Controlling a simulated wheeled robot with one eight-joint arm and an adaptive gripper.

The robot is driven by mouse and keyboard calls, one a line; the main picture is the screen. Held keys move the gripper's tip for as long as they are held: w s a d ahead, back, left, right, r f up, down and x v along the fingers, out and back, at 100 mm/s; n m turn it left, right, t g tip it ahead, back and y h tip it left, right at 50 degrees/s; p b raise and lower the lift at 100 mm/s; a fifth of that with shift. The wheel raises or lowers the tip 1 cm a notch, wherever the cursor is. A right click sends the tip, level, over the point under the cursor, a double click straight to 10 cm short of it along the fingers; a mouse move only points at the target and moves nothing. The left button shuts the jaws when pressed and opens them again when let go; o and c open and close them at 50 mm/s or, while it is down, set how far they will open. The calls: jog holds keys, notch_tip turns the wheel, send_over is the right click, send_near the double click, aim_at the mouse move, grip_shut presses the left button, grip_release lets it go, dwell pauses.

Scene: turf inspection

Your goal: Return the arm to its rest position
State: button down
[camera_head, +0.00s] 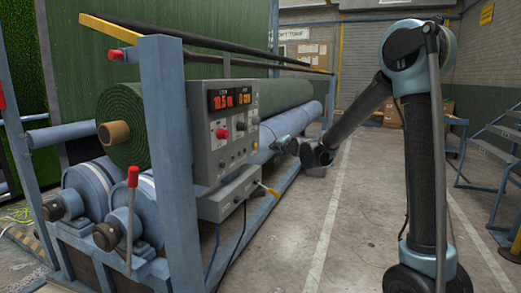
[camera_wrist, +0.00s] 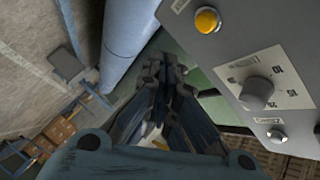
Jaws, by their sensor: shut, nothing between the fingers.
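My arm rises at the right of the head view, bends at the top and reaches down and left toward the turf inspection machine. My gripper (camera_head: 290,146) is beside the machine's control box (camera_head: 222,130), to the right of it, with a small gap in the picture. In the wrist view my gripper (camera_wrist: 163,68) has its fingers together and holds nothing. The control box (camera_wrist: 265,75) fills the right of that view, with a yellow button (camera_wrist: 207,20) and a grey dial (camera_wrist: 256,93). I cannot tell the exact distance to the box.
A green turf roll (camera_head: 122,110) and blue rollers (camera_head: 290,125) lie along the machine. A red-knobbed lever (camera_head: 132,177) stands at its front. Blue steps (camera_head: 497,145) are at the right. Cardboard boxes (camera_head: 392,110) stand at the back. The concrete floor (camera_head: 310,235) between is clear.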

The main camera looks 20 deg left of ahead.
jog(key=shift+d, duration=0.1)
jog(key=s+d+f+n+g+h, duration=0.15)
jog(key=s+d, duration=0.25)
jog(key=d, duration=0.6)
jog(key=s+d+f+g+h, duration=0.1)
jog(key=s+d+h, duration=0.25)
jog(key=d, duration=0.65)
jog(key=s+d+f+n+g+h, duration=0.1)
jog(key=s+d, duration=0.4)
jog(key=d, duration=0.5)
jog(key=s+d+f+g+h, duration=0.1)
jog(key=s+d+f, duration=0.3)
jog(key=s, duration=0.5)
jog(key=s+d+f+g+h, duration=0.1)
jog(key=s+d+f+g, duration=0.2)
jog(key=s+d, duration=0.6)
jog(key=s+d+f+n+g+h, duration=0.1)
jog(key=s+d+f+g+h, duration=0.1)
jog(key=s+d+f, duration=0.4)
jog(key=s+d, duration=0.1)
jog(key=s, duration=0.4)
jog(key=shift+s+f, duration=0.15)
jog(key=shift+f, duration=0.15)
